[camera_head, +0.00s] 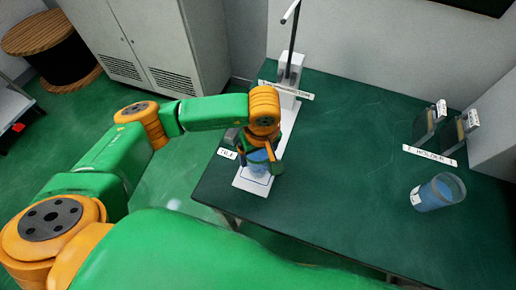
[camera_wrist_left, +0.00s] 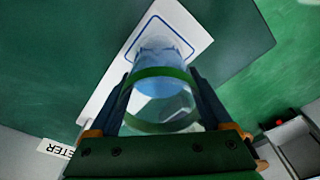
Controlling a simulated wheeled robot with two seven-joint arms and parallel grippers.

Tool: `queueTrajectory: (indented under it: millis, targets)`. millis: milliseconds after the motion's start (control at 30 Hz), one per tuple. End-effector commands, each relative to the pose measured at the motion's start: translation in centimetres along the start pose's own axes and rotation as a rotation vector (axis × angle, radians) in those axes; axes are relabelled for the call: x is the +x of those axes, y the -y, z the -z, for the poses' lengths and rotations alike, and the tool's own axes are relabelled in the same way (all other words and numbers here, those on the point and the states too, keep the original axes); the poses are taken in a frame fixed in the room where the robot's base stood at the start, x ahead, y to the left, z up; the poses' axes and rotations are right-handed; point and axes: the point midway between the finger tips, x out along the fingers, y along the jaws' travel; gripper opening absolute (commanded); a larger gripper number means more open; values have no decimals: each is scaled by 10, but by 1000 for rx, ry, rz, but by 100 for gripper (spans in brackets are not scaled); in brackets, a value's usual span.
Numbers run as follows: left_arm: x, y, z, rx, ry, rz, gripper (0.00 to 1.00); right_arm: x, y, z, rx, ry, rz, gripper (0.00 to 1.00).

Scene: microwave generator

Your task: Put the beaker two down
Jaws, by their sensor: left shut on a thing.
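My left gripper (camera_head: 260,163) is shut on a beaker (camera_head: 259,171) holding blue liquid, at the near end of a white plate (camera_head: 287,128) on the table. In the left wrist view the gripper (camera_wrist_left: 163,103) has one dark finger on each side of the clear beaker (camera_wrist_left: 160,88). The beaker is over the blue-outlined square on the white plate (camera_wrist_left: 107,92). I cannot tell whether its base touches the plate. A second beaker (camera_head: 438,193) with blue liquid stands upright at the table's right. I cannot read a number on either beaker. My right gripper is not in view.
The green table (camera_head: 340,150) is clear between the plate and the second beaker. A stand with an upright pole (camera_head: 292,45) is at the plate's far end. Two small holders (camera_head: 428,123) stand at the right behind a label (camera_head: 430,155). The table's front edge is close to the held beaker.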

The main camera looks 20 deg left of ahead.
Motion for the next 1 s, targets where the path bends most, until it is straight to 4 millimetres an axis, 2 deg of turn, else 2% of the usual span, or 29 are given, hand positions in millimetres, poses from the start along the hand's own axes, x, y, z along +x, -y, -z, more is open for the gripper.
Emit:
queueTrajectory:
  millis: [367,400,433,700,767,867,1000]
  targets:
    - [7,-1,-1,1,-1,-2,6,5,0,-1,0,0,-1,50]
    - [5,-1,-1,1,0,-2,94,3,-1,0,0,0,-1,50]
    - [5,-1,-1,1,0,-1,100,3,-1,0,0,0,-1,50]
    - [0,-1,-1,1,1,-1,100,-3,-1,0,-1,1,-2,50]
    - [-2,-2,0,0,-1,-5,100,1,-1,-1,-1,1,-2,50]
    - [-20,-2,0,2,-4,-8,100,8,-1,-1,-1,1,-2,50]
    - [-52,-2,0,2,-4,-8,100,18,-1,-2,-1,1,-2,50]
